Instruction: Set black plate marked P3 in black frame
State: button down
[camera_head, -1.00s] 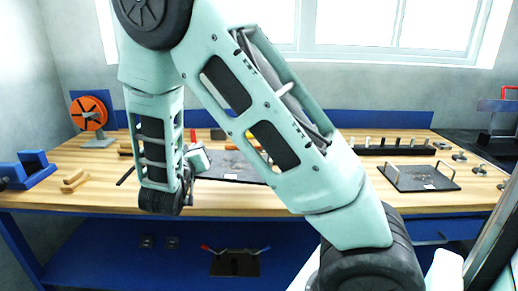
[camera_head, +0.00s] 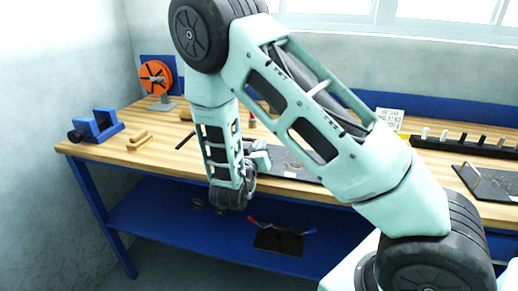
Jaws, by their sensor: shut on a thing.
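My gripper (camera_head: 259,157) shows only in part beside my forearm, at the front of the bench. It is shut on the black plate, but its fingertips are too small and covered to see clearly. A dark flat piece (camera_head: 299,171) with a small white label extends right from the gripper, partly hidden behind my upper arm. I cannot tell plate from black frame there, and no P3 mark is legible. Another dark flat plate (camera_head: 505,187) with an upright handle lies at the right, cut by the picture's edge.
The wooden bench (camera_head: 165,127) holds an orange reel (camera_head: 156,77), a blue vise-like block (camera_head: 95,126) and wooden pieces (camera_head: 139,140) at left. A black rack (camera_head: 470,144) with several pegs stands at back right.

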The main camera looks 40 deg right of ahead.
jog(key=shift+f, duration=0.3)
jog(key=c, duration=1.5)
grip_release()
